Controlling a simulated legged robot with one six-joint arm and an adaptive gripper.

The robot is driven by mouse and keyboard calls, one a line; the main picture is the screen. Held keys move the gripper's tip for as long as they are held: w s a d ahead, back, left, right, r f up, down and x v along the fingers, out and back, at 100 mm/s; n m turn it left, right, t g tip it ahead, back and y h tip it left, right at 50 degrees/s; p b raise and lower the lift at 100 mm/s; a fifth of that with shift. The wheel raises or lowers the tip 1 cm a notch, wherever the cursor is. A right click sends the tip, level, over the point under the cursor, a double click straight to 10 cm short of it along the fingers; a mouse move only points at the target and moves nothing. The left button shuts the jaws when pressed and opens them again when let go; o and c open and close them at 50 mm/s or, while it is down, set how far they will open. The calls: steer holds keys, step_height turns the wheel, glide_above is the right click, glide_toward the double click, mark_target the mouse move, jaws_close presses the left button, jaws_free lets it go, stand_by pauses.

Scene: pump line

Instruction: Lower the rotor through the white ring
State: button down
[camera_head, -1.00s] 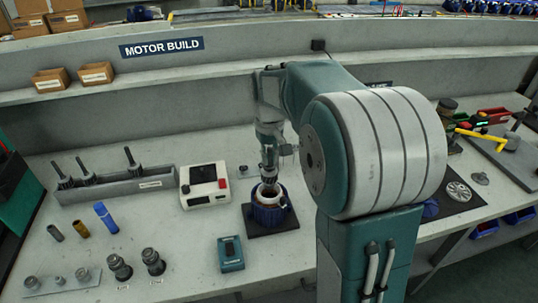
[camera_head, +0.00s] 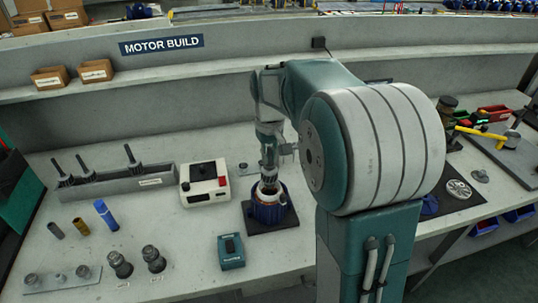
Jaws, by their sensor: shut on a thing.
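My gripper (camera_head: 269,178) points straight down over the blue motor housing (camera_head: 269,211), which stands on a dark square mat (camera_head: 286,226). It is shut on the rotor, which is mostly hidden by the fingers and the housing's rim. A pale ring (camera_head: 270,188) shows at the mouth of the housing, around the gripper's tip. How deep the rotor sits, and whether it touches the ring, is too small to tell.
A grey rack (camera_head: 115,185) with several upright rotors stands at the left. A white box with a black top (camera_head: 203,183) is left of the housing, and a small teal device (camera_head: 231,252) is in front. Bare bench lies between them.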

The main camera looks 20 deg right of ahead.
mark_target(269, 164)
steer(key=shift+f, duration=3.65)
stand_by(0.6)
steer(key=c, duration=0.6)
jaws_free()
steer(key=shift+o, duration=1.1)
steer(key=shift+r, duration=2.5)
